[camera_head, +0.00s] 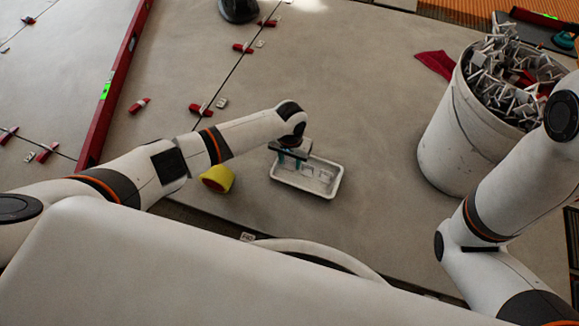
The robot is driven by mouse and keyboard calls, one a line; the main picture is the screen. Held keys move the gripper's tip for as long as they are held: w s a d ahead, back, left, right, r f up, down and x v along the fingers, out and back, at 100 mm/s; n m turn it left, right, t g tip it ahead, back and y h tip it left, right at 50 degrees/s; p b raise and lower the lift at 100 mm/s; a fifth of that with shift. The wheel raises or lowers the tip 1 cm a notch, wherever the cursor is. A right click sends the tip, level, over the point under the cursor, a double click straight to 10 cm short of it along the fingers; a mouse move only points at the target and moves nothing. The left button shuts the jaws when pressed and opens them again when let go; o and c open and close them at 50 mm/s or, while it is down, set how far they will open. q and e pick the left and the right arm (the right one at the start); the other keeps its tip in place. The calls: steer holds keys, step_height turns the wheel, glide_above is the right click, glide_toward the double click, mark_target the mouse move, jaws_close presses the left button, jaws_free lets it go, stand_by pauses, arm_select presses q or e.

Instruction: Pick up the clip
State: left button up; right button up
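White clips (324,176) lie in a small white tray (303,190) on the tiled floor in the head view. My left gripper (288,157) is over the tray's upper left end, pointing down. My own arm and wrist cover part of it, and its fingers are small and dark, so I cannot tell whether they are open or shut. The part of the tray under the gripper is hidden. My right arm comes in from the right, and its gripper is not in view.
A yellow and red object (217,178) is left of the tray. A long red level (117,85) lies at left. Red wedges (201,110) sit along the tile joints.

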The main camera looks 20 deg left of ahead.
arm_select(q)
steer(key=c, duration=0.4)
steer(key=shift+r, duration=0.1)
